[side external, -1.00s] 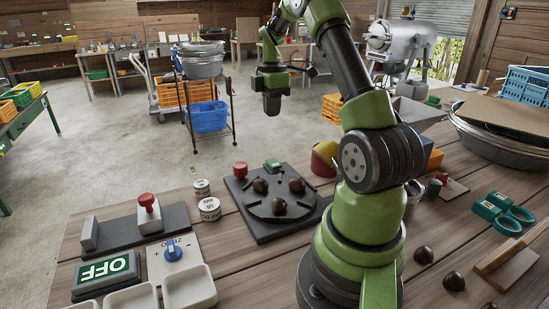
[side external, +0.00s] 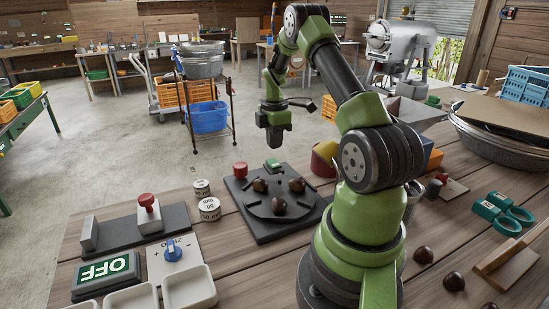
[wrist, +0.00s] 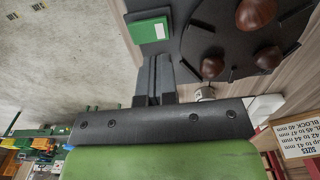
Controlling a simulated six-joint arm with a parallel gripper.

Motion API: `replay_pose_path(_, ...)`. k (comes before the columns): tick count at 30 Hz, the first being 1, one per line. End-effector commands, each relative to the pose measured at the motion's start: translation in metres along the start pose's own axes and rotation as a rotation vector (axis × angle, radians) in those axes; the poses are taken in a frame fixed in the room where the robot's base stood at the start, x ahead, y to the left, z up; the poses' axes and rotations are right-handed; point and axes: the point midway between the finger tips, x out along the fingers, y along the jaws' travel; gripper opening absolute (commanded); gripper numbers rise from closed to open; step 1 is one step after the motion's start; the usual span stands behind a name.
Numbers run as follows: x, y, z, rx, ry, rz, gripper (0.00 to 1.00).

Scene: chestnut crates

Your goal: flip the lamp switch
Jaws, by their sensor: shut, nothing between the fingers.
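No part is clearly marked as the lamp switch. A dark sign panel with a green face reading OFF (side external: 104,270) lies at the table's front left. A white plate (side external: 186,258) with a blue knob (side external: 172,251) sits beside it. A black plate with a round disc (side external: 262,228) carries a green block (side external: 272,164) at its far edge and a red button (side external: 240,169) at its corner. The green block also shows in the wrist view (wrist: 148,30). My gripper (side external: 275,146) is shut and empty, above and apart from the green block.
Several chestnuts (side external: 279,205) lie on the disc. A red-knobbed lever (side external: 148,206) stands on a grey base at left. White trays (side external: 190,289) sit at the front. Two white cylinders (side external: 209,209) stand beside the black plate.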

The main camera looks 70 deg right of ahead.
Motion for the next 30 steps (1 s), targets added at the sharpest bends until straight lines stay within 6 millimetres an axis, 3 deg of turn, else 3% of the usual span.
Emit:
replay_pose_path(3, 0.024, -0.001, 0.0, 0.001, 0.001, -0.004, 0.0)
replay_pose_path(9, 0.048, 0.0, 0.0, 0.002, 0.001, -0.002, 0.0)
replay_pose_path(30, 0.06, -0.002, 0.0, 0.001, 0.0, -0.001, 0.0)
